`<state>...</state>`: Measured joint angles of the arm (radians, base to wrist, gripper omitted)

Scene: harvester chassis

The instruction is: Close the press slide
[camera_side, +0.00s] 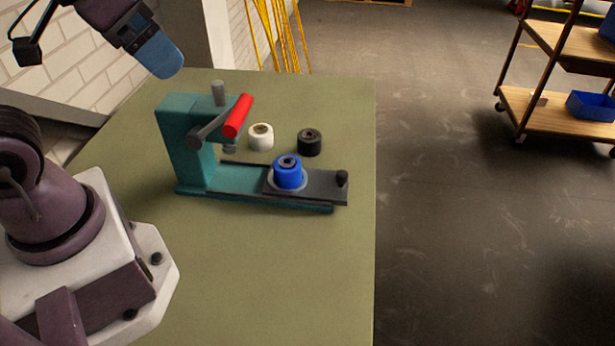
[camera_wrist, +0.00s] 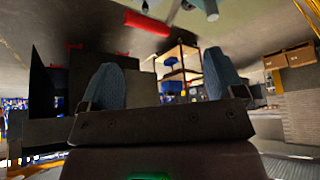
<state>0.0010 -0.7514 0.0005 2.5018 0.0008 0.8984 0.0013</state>
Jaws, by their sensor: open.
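The teal press (camera_side: 183,150) stands on the green table with its red-handled lever (camera_side: 238,115) and a grey ram. Its dark grey slide (camera_side: 322,187) sticks out to the right, past the end of the teal base. The slide has a black knob (camera_side: 342,178) at its right end. A blue cylinder (camera_side: 288,177) with a dark top sits in a ring on the slide, right of the ram. My gripper (camera_side: 172,66) is above and behind the press at upper left, apart from it. In the wrist view its two blue fingers (camera_wrist: 160,62) are spread and empty, with a red bar (camera_wrist: 147,22) beyond them.
A white roller (camera_side: 261,138) and a black roller (camera_side: 309,142) stand on the table (camera_side: 240,285) behind the slide. The table is clear in front of the press. A wooden-shelved cart (camera_side: 565,105) with blue bins stands away at the right.

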